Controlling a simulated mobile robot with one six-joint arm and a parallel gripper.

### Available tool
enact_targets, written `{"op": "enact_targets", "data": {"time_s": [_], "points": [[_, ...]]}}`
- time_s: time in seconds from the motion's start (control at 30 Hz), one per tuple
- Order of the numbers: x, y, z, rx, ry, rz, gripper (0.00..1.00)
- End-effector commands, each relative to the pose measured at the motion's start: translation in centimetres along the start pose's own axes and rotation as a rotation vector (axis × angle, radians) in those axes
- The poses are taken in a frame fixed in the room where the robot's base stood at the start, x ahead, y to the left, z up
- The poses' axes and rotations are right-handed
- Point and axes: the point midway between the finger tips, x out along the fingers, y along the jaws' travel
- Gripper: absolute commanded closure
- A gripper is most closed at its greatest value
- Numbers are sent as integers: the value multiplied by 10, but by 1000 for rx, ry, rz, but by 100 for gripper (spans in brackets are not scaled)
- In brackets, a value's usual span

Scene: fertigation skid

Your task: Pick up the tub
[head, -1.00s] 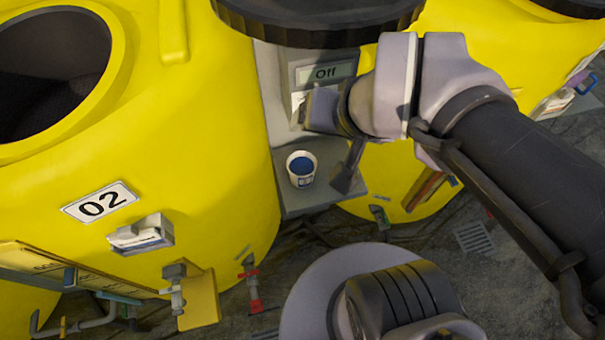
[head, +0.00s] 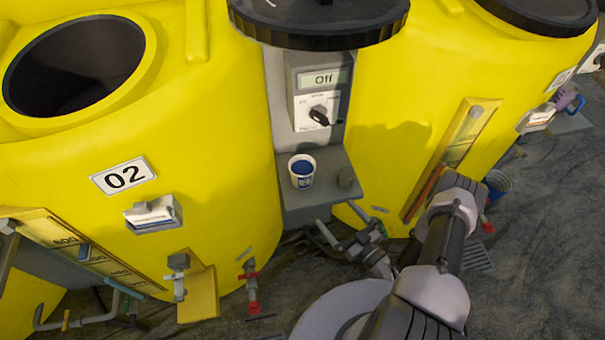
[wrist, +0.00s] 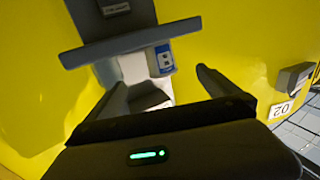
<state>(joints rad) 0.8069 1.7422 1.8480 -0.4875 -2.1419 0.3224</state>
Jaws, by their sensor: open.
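In the tilted, roughly upside-down wrist view the tub (wrist: 162,58) shows white with a blue label against the shelf (wrist: 115,45), beyond my fingers. My gripper (head: 350,232) is open and empty, below and to the right of the tub in the head view, apart from it. Its two fingers (wrist: 162,95) spread at either side in the wrist view.
The control panel (head: 318,105) reads "Off" and has a black knob. Yellow tanks (head: 220,190) flank the shelf. A red-handled valve (head: 250,280) stands below left.

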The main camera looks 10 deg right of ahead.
Motion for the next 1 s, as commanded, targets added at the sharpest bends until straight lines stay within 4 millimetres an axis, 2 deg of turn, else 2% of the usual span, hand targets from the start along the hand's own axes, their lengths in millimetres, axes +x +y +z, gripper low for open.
{"op": "enact_targets", "data": {"time_s": [0.07,0.3,0.4,0.57,0.77,1.0], "points": [[15,-4,2,-3,8,-11,0],[87,-4,3,-5,7,-10,0],[107,-3,2,-4,6,-8,0],[127,-2,2,-4,6,-5,0],[165,0,2,-3,6,-6,0],[171,0,0,-1,4,-3,0]]}}
